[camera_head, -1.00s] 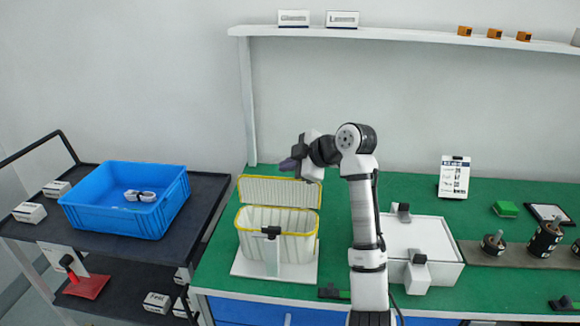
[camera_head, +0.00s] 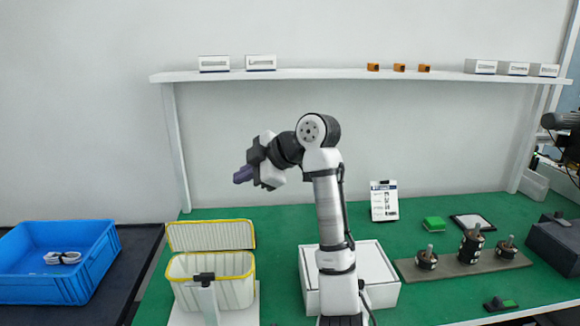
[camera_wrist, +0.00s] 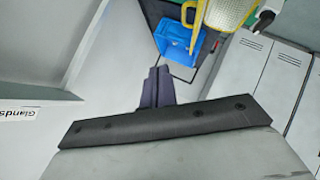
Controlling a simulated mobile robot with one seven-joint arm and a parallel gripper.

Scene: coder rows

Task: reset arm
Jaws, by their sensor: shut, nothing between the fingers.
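My gripper (camera_head: 243,174) is raised above the green bench in the head view, pointing left, up and behind the yellow-rimmed bin. Its purple fingers are together and hold nothing; they also show closed in the wrist view (camera_wrist: 158,86). My arm stands bent at the elbow in front of the bench. No object touches the gripper.
A white bin with a yellow rim (camera_head: 212,262) stands open on the green bench (camera_head: 285,222). A blue crate (camera_head: 40,283) sits on a dark cart at left. A white box (camera_head: 378,277) lies behind my arm. A shelf (camera_head: 330,75) runs along the wall.

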